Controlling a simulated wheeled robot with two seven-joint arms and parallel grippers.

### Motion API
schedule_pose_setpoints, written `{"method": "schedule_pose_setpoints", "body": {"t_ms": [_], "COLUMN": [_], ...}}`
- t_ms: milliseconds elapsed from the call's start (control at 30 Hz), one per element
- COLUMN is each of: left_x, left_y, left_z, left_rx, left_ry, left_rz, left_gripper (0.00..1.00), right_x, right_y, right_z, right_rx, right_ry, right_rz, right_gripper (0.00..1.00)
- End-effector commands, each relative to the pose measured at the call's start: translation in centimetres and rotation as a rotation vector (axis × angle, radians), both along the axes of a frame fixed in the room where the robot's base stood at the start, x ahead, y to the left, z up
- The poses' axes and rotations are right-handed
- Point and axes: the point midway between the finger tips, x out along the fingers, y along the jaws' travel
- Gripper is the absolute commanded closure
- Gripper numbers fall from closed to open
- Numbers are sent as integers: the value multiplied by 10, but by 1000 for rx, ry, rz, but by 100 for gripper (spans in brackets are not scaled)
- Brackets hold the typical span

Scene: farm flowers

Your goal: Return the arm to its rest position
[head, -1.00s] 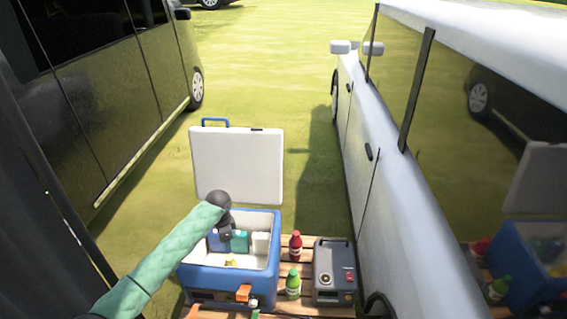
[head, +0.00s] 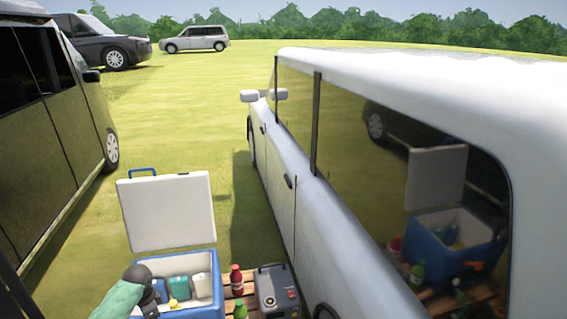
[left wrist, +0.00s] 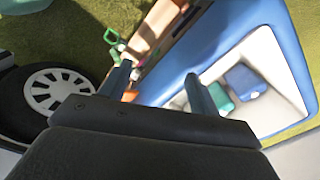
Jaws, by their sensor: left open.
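My left arm in a green sleeve (head: 118,301) comes in at the lower left of the head view. My left gripper (head: 150,296) is over the left side of the open blue cooler (head: 214,292). In the left wrist view its fingers (left wrist: 158,74) are apart with nothing between them. The cooler (left wrist: 205,40) is beyond them, with a teal item (left wrist: 221,98) and a blue item (left wrist: 245,82) inside. My right gripper is not in view.
The cooler's white lid (head: 168,212) stands up behind it. A red bottle (head: 236,280), a green bottle (head: 240,311) and a grey box (head: 277,291) are to its right. A white van (head: 275,190) is close on the right, a dark van (head: 55,140) on the left.

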Motion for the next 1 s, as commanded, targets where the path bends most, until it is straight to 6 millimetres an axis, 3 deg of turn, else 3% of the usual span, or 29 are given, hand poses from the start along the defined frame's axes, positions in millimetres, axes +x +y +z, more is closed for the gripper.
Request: {"method": "schedule_pose_setpoints", "body": {"t_ms": [267,567,767,1000], "left_x": [-18,-53,-94,-171], "left_y": [-23,-62,-103,-163], "left_z": [-9,-23,-32,-27], "left_rx": [-3,-9,-23,-55], "left_ry": [-10,-33,-63,-122], "left_rz": [10,38,80,191], "left_gripper": [38,38,38,38], "right_x": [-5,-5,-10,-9], "right_y": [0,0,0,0], "right_z": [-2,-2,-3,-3], "right_rx": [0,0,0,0], "right_ry": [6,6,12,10], "right_rz": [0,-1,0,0], "right_gripper": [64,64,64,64]}}
